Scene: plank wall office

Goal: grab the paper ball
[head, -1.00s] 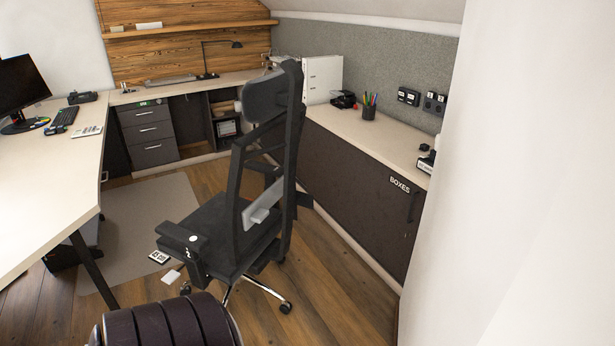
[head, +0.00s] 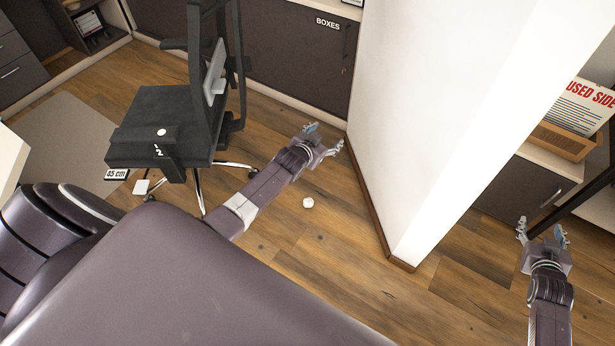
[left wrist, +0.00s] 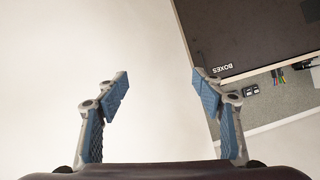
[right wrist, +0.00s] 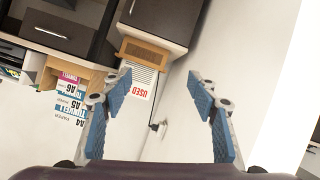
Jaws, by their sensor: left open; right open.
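A small white paper ball (head: 308,202) lies on the wooden floor in the head view, between the office chair and the white wall corner. My left gripper (head: 328,137) is open and empty above and beyond the ball, near the wall. Its open fingers also show in the left wrist view (left wrist: 160,88), facing the white wall. My right gripper (head: 542,228) is open and empty at the far right, past the wall corner. Its open fingers also show in the right wrist view (right wrist: 160,90). The ball is not visible in either wrist view.
The black office chair (head: 160,115) stands left of my left arm. The white wall corner (head: 400,130) juts between my two grippers. A dark cabinet marked BOXES (head: 290,50) is at the back. Open wooden floor (head: 330,270) surrounds the ball.

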